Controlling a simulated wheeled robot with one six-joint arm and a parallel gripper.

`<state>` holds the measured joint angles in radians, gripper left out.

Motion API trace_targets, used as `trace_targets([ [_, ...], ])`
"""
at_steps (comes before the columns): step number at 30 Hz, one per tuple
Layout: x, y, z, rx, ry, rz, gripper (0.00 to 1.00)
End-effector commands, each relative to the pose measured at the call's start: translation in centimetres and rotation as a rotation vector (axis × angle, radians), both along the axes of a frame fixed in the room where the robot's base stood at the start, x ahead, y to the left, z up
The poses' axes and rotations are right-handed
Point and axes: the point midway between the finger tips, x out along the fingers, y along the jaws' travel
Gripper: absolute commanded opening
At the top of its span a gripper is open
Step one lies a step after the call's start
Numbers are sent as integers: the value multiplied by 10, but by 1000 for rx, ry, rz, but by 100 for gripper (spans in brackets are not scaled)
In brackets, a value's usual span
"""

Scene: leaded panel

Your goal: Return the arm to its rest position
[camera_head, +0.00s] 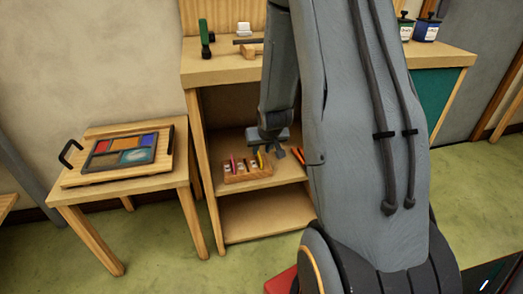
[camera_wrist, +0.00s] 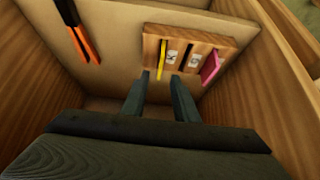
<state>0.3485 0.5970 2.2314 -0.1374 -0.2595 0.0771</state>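My gripper (camera_head: 272,142) hangs at the front of the shelf unit in the head view, just above and beside a wooden block with slots. In the wrist view my gripper (camera_wrist: 160,95) has its two fingers apart, with nothing visible held between them. The fingertips point toward the slotted wooden block (camera_wrist: 200,42). A yellow piece (camera_wrist: 161,58) and a pink piece (camera_wrist: 211,67) stand in the block. The yellow piece is near the left fingertip; I cannot tell whether they touch.
Orange-handled pliers (camera_wrist: 80,38) lie on the shelf beside the block. The shelf unit's side walls (camera_wrist: 262,75) are close. A leaded panel (camera_head: 122,150) lies on a tray on the left table (camera_head: 115,185). A bench top (camera_head: 220,70) with a green-handled tool (camera_head: 204,35) is above.

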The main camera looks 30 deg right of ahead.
Motion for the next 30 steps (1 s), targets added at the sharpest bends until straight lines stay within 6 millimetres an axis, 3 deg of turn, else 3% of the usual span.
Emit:
trace_targets([
  [13, 0, 0, 0, 0, 0, 0, 27],
  [17, -1, 12, 9, 1, 13, 17, 27],
  [20, -7, 39, 28, 5, 47, 52, 27],
  [23, -22, 78, 54, 11, 101, 104, 27],
  [30, -87, 171, 114, 31, 251, 242, 27],
])
